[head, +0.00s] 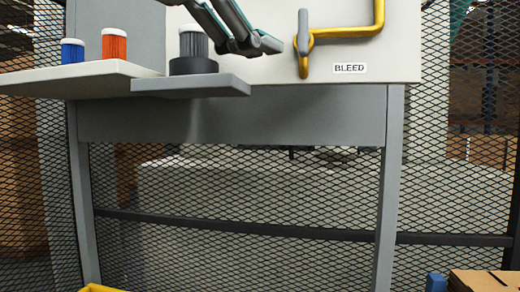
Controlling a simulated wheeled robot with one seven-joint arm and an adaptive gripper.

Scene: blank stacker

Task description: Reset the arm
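My gripper (247,44) reaches in from the top edge of the head view, in front of the pale panel (352,50). Its dark grey fingers slant down to the right, with teal bits on them. The upper part of my arm is out of the picture. The fingers lie close together in this view, and I cannot tell whether they are open or shut. Just left of them a grey ribbed cylinder with a white top (193,42) stands upright in a dark round holder (193,66). I see nothing held in the fingers.
A yellow pipe with a grey lever (303,42) is right of my gripper, above a BLEED label (350,68). Blue (72,52) and orange (114,44) cylinders stand on the pale shelf (60,80). A grey shelf (190,86) carries the holder. A cardboard box (485,281) is bottom right.

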